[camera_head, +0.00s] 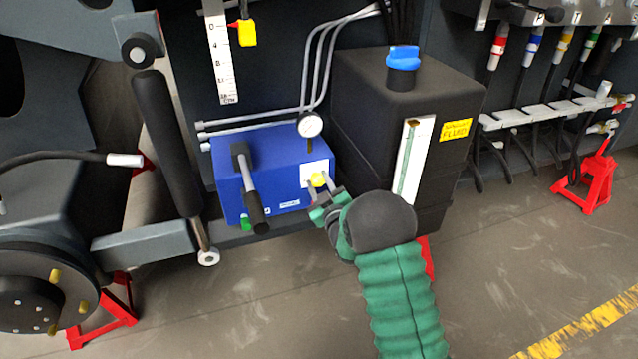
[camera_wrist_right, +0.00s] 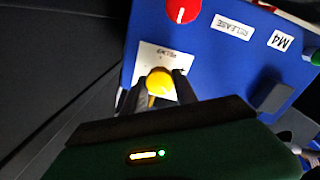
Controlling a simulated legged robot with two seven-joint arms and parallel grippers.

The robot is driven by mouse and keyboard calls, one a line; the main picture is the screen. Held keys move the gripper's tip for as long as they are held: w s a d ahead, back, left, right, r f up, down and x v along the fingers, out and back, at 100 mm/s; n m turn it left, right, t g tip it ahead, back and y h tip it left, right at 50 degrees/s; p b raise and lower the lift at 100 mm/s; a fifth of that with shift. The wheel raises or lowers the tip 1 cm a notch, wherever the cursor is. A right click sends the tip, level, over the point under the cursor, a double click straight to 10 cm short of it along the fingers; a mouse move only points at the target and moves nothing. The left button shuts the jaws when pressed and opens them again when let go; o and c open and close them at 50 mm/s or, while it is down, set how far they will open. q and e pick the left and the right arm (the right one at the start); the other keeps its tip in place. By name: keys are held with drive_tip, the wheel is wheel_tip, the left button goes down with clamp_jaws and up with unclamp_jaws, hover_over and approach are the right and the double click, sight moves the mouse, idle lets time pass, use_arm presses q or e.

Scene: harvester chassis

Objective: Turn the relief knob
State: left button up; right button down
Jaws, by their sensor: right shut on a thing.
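The relief knob (camera_head: 318,180) is a small yellow knob on a white plate on the right part of the blue box's front (camera_head: 275,202). In the right wrist view the yellow knob (camera_wrist_right: 159,82) sits between the two dark fingers, in front of its white label plate (camera_wrist_right: 150,58). My right gripper (camera_head: 318,186) reaches in from the lower right and is shut on the knob. The fingers hide the knob's sides. My left gripper is not in view.
A black lever (camera_head: 250,190) sticks out of the blue box left of the knob. A gauge (camera_head: 310,124) stands above it. A black tank (camera_head: 440,90) with a blue cap is close on the right. Red stands (camera_head: 588,175) stand on the floor.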

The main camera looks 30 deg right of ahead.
drive_tip(key=n, duration=0.4)
drive_tip(key=shift+a+f+n, duration=0.1)
drive_tip(key=shift+f+n, duration=0.05)
drive_tip(key=shift+n, duration=0.25)
drive_tip(key=n, duration=0.3)
drive_tip(key=shift+f+n+p, duration=0.1)
drive_tip(key=shift+n+p, duration=0.3)
drive_tip(key=n, duration=0.5)
drive_tip(key=shift+f+y+p, duration=0.1)
drive_tip(key=shift+y+p, duration=0.3)
drive_tip(key=shift+a+f+n, duration=0.1)
drive_tip(key=shift+f+n, duration=0.05)
drive_tip(key=shift+n, duration=1.05)
drive_tip(key=shift+f, duration=0.1)
drive_tip(key=c, duration=1)
unclamp_jaws()
drive_tip(key=shift+o, duration=0.2)
drive_tip(key=shift+r, duration=0.25)
